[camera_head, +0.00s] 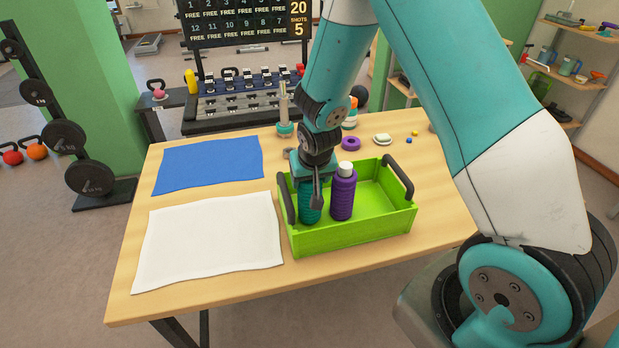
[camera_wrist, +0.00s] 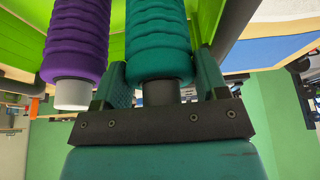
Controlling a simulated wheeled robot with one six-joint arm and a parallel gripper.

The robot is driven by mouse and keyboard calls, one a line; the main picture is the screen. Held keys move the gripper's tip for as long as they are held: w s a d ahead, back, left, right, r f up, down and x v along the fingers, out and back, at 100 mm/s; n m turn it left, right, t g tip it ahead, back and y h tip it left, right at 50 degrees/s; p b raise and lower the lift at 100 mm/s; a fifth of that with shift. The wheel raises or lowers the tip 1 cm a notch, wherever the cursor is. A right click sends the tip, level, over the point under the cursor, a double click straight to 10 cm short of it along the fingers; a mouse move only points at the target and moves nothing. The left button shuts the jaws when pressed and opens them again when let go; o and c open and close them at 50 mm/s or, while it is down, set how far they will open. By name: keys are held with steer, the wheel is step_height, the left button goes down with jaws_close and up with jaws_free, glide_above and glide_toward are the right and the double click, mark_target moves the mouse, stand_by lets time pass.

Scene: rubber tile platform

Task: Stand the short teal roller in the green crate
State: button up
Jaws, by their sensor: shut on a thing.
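The short teal roller (camera_head: 311,208) is upright inside the left part of the green crate (camera_head: 350,236). My gripper (camera_head: 312,186) is shut on its upper end from above. I cannot tell whether the teal roller's base touches the crate floor.
The crate has dark raised handles at left (camera_head: 287,205) and right (camera_head: 398,177). A white towel (camera_head: 208,240) and a blue towel (camera_head: 208,164) lie left of it. The crate's right part is free.

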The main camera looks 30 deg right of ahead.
steer(key=shift+f, duration=0.5)
steer(key=shift+f, duration=0.15)
steer(key=o, duration=1)
steer(key=shift+c, duration=0.2)
